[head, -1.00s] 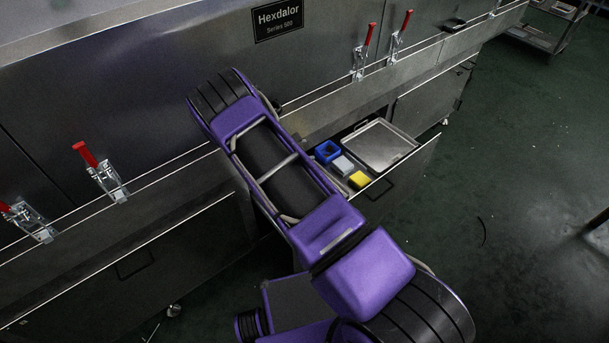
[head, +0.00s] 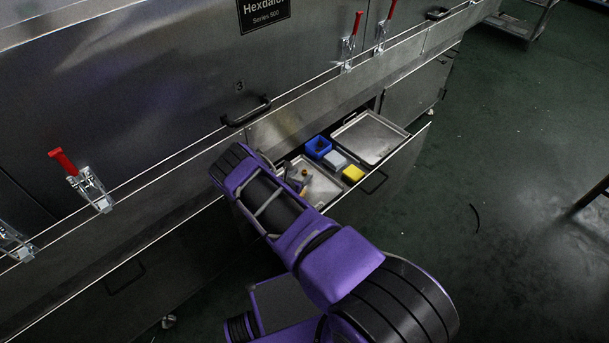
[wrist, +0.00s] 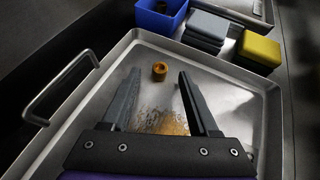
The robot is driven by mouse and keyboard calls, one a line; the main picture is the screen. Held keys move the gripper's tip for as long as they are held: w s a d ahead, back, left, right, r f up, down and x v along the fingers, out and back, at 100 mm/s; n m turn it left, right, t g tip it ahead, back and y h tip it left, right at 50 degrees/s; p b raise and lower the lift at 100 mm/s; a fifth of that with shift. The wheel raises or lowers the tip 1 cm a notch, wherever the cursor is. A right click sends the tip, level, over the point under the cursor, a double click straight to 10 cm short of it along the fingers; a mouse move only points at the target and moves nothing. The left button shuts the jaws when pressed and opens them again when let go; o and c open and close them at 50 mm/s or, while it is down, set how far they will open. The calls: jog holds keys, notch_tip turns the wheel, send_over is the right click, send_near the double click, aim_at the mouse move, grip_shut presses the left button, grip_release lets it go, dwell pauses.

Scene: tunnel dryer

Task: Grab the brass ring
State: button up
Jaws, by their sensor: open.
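The brass ring (wrist: 159,71) is a small, short, hollow cylinder on the metal tray (wrist: 258,100), towards its far side in the wrist view. My gripper (wrist: 158,77) is open and empty. Its two dark fingers point at the ring, which appears between the fingertips, nearer the left one. I cannot tell how much height is left between fingertips and ring. In the head view the gripper reaches down over the tray (head: 325,190) in the open drawer; the ring is too small to make out surely there.
Beyond the tray stand a blue open box (wrist: 160,18), grey blocks (wrist: 205,28) and a yellow block (wrist: 258,50). A second, empty-looking tray (head: 370,138) lies further along the drawer (head: 400,160). A wire handle (wrist: 58,85) rises at the tray's left. A brownish patch marks the tray floor.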

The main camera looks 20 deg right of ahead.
jog(key=shift+w+d+f, duration=0.2)
jog(key=shift+w+d, duration=0.1)
jog(key=shift+w, duration=0.05)
jog(key=shift+c, duration=0.2)
grip_shut()
